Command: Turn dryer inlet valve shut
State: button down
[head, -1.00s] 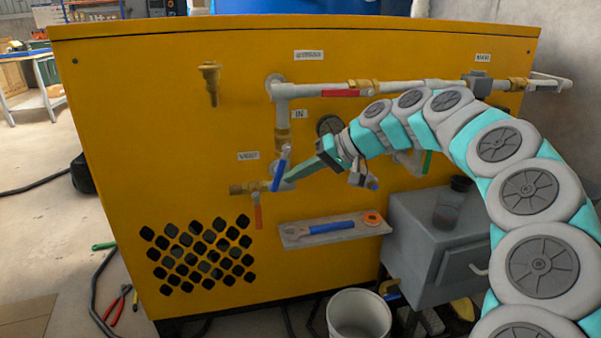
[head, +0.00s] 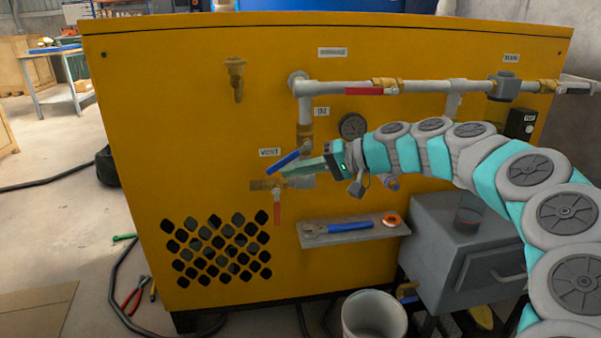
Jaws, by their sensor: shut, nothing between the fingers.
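The valve with the blue lever (head: 284,162) sits on the vertical pipe below the IN label (head: 321,112). Its brass body (head: 305,132) shows above the lever. The lever slants, lower at its left end and closer to level than upright. My gripper (head: 288,172) is shut and empty, with its green fingers pointing left just below the lever. They look close to or touching the lever; I cannot tell which. The fingers partly cover the pipe elbow behind them.
A red-handled vent valve (head: 277,205) hangs just below my fingertips. A red lever (head: 364,91) lies along the upper pipe. A shelf (head: 355,236) with a wrench, a grey cabinet (head: 455,250) and a white bucket (head: 374,318) are below right.

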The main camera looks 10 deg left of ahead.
jog(key=shift+s+a+r+y, duration=0.2)
jog(key=shift+a+r+y, duration=0.35)
jog(key=shift+y, duration=0.15)
jog(key=shift+f, duration=0.1)
dwell(1.2)
